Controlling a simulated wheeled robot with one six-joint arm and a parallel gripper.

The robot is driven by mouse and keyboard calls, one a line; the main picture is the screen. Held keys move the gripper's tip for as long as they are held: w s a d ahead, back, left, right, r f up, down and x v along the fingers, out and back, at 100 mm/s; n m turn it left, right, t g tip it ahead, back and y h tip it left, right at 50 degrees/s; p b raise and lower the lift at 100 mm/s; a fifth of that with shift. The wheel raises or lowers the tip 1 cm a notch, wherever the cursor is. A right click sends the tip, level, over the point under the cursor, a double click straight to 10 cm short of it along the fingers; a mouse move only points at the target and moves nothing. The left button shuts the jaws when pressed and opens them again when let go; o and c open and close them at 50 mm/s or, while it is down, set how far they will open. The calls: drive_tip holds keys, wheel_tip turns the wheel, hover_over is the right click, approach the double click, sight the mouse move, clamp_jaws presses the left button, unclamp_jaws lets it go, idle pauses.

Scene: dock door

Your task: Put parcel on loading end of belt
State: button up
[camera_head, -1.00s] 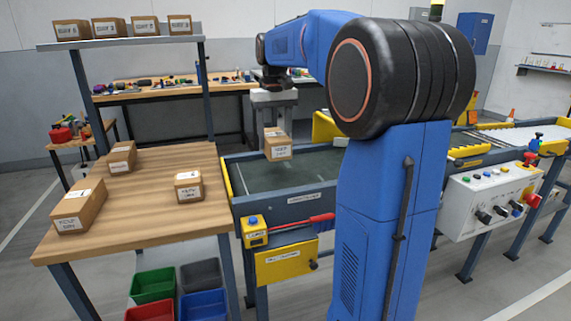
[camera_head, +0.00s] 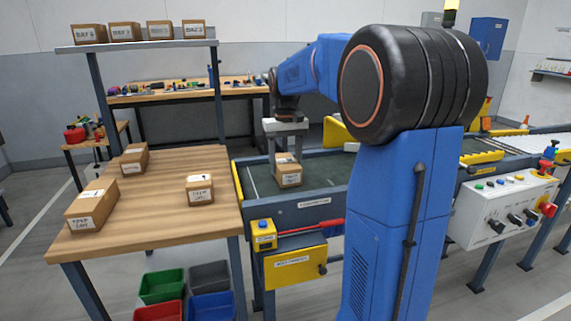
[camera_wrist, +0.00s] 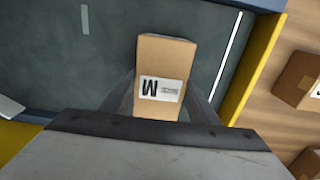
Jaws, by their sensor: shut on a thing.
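A brown cardboard parcel (camera_head: 288,172) with a white label is held in my gripper (camera_head: 286,150) over the left, loading end of the dark belt (camera_head: 325,174). In the wrist view the parcel (camera_wrist: 164,75) sits between the two fingers, its label facing the camera. My gripper (camera_wrist: 160,108) is shut on it. The parcel is low over the belt; I cannot tell whether its underside touches. The belt surface (camera_wrist: 60,70) shows around it in the wrist view, with a yellow end edge to its right.
A wooden table (camera_head: 150,215) with several parcels stands left of the belt. A shelf (camera_head: 135,44) of parcels rises behind it. A yellow box with a blue button (camera_head: 264,234) and a red handle (camera_head: 318,228) are at the belt's near side. Coloured bins (camera_head: 160,286) stand below.

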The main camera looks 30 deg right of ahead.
sight(286, 161)
drive_tip(key=o, duration=1.2)
drive_tip(key=shift+f, duration=0.1)
drive_tip(key=shift+o, duration=0.2)
wheel_tip(286, 161, up, 12)
drive_tip(key=s+a+f+n+t, duration=0.1)
drive_tip(key=s+a+f, duration=0.3)
drive_tip(key=s+a, duration=0.3)
drive_tip(key=s+a+f+n+t, duration=0.1)
drive_tip(key=s+a+f+t, duration=0.2)
drive_tip(key=s, duration=0.7)
drive_tip(key=s+a+f, duration=0.3)
drive_tip(key=s+f, duration=0.3)
drive_tip(key=f, duration=0.1)
drive_tip(key=s+a+f+n, duration=0.1)
drive_tip(key=s+a+f, duration=0.1)
drive_tip(key=s+f, duration=0.5)
drive_tip(key=shift+a+t, duration=0.4)
drive_tip(key=shift+s, duration=0.1)
